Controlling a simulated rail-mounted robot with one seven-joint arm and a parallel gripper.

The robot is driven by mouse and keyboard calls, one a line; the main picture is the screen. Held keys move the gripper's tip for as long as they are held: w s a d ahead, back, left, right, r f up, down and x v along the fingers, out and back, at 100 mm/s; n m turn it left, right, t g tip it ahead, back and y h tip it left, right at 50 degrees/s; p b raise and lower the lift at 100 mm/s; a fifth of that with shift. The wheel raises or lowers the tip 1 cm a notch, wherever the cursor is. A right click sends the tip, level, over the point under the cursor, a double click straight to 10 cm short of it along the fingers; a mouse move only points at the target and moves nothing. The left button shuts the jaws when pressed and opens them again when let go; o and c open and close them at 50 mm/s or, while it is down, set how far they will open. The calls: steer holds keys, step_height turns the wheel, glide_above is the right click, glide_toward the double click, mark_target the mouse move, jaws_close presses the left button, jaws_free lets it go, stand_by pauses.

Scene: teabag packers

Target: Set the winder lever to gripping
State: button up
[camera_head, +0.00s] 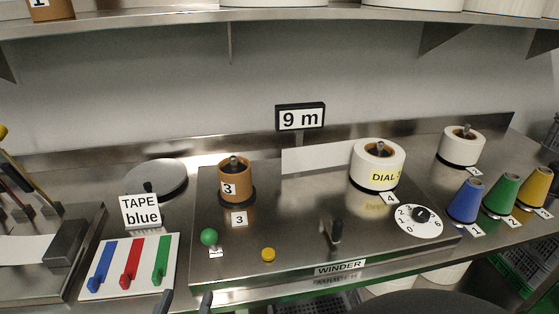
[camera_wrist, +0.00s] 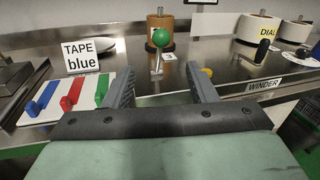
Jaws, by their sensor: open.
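The winder (camera_head: 300,212) is a flat steel plate with the sign WINDER (camera_head: 340,268) on its front edge. A green-knobbed lever (camera_head: 209,237) stands at its front left, with a small label at its foot. In the wrist view this lever (camera_wrist: 161,38) shows a green ball on a thin metal stem. A black handle (camera_head: 336,232) stands further right on the plate; it also shows in the wrist view (camera_wrist: 264,49). My gripper (camera_head: 186,300) is open and empty at the front edge. In the wrist view my gripper's fingers (camera_wrist: 162,84) point toward the green-knobbed lever, apart from it.
A yellow button (camera_head: 268,255) lies right of the green knob. A brown spool (camera_head: 236,182) and a white spool (camera_head: 377,166) stand behind. A dial (camera_head: 418,217) is at the right. A white board with coloured levers (camera_head: 129,266) and a TAPE blue sign (camera_head: 141,211) are left.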

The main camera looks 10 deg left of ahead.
mark_target(211, 231)
steer(key=w, duration=0.5)
steer(key=w+a+p, duration=0.1)
steer(key=w, duration=0.4)
steer(key=w+a+p, duration=0.1)
steer(key=w, duration=0.5)
steer(key=shift+a, duration=0.25)
steer(key=shift+s, duration=0.1)
jaws_close()
